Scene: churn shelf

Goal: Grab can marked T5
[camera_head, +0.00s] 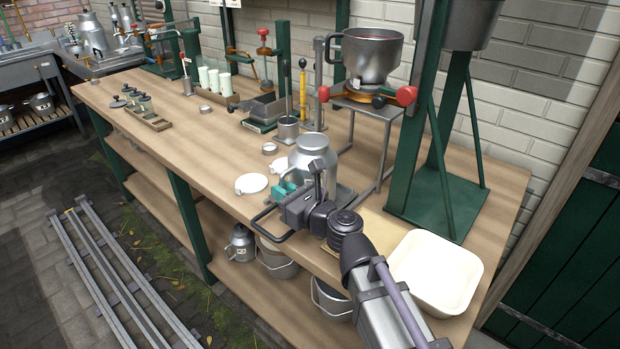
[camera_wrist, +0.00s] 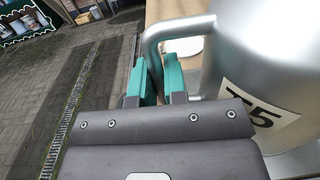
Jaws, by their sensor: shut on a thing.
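The can marked T5 (camera_head: 314,160) is a grey metal can standing upright on the wooden bench, just beyond my arm. In the wrist view its body (camera_wrist: 270,60) fills the right side, with a white label reading T5 (camera_wrist: 258,108). A bent metal handle (camera_wrist: 151,45) sticks out from its left side. My gripper (camera_wrist: 160,75) has teal finger pads and is shut on this handle, one finger on each side. In the head view my gripper (camera_head: 283,194) is at the can's front left, and the arm hides part of the can's lower side.
A cream tub (camera_head: 437,272) stands at the bench's front right. A white lid (camera_head: 251,184) lies left of the can. A stand with a metal bowl (camera_head: 372,57) and a green frame (camera_head: 447,200) rise behind and right. Metal cans (camera_head: 240,243) stand on the lower shelf.

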